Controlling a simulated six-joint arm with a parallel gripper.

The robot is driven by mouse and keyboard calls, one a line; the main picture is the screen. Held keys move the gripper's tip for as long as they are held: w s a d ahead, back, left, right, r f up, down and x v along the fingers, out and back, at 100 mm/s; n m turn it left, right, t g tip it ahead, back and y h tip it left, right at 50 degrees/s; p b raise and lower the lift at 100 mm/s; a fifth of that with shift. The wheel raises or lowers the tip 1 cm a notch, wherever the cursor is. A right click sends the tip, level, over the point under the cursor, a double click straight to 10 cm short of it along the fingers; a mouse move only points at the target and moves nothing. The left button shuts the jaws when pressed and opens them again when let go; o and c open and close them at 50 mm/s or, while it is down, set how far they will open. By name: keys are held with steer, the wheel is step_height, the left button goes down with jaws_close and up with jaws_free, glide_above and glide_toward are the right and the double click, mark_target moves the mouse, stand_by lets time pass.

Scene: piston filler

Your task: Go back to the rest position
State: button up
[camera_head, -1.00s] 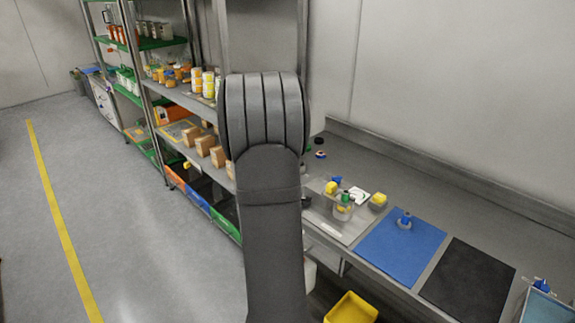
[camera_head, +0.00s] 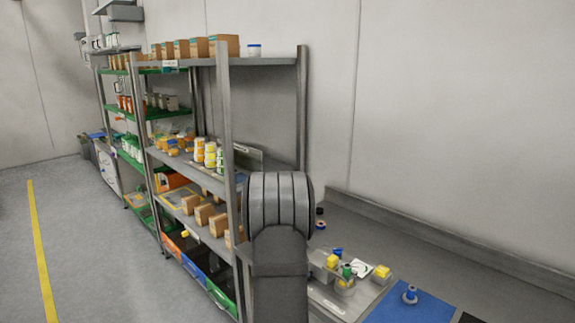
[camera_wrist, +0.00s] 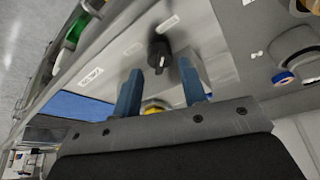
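My gripper (camera_wrist: 160,88) shows in the wrist view with its two blue fingers apart and nothing held between them. A black knob (camera_wrist: 159,54) on a pale grey labelled surface (camera_wrist: 115,48) appears beyond the fingertips, apart from them. A bit of something yellow (camera_wrist: 153,106) shows low between the fingers, mostly hidden. In the head view, my dark arm link stands in the lower middle, and I cannot make out the gripper there.
A steel shelf rack (camera_head: 226,130) with boxes and jars stands left of my arm. Wall space above the bench is clear. The floor (camera_head: 90,240) at left is free.

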steer(key=shift+x, duration=1.75)
steer(key=shift+r, duration=0.2)
steer(key=v, duration=1.7)
steer(key=x, duration=1.7)
steer(key=shift+f, duration=0.2)
steer(key=n+t, duration=0.1)
steer(key=n, duration=0.2)
steer(key=shift+s+r, duration=0.1)
steer(key=n+y, duration=0.1)
steer(key=n, duration=0.2)
steer(key=n+t+y, duration=0.1)
steer(key=n, duration=0.1)
steer(key=shift+s+d+n, duration=0.1)
steer(key=shift+d+n, duration=0.1)
steer(key=shift+n, duration=0.2)
steer(key=v, duration=0.7)
steer(key=shift+s, duration=0.15)
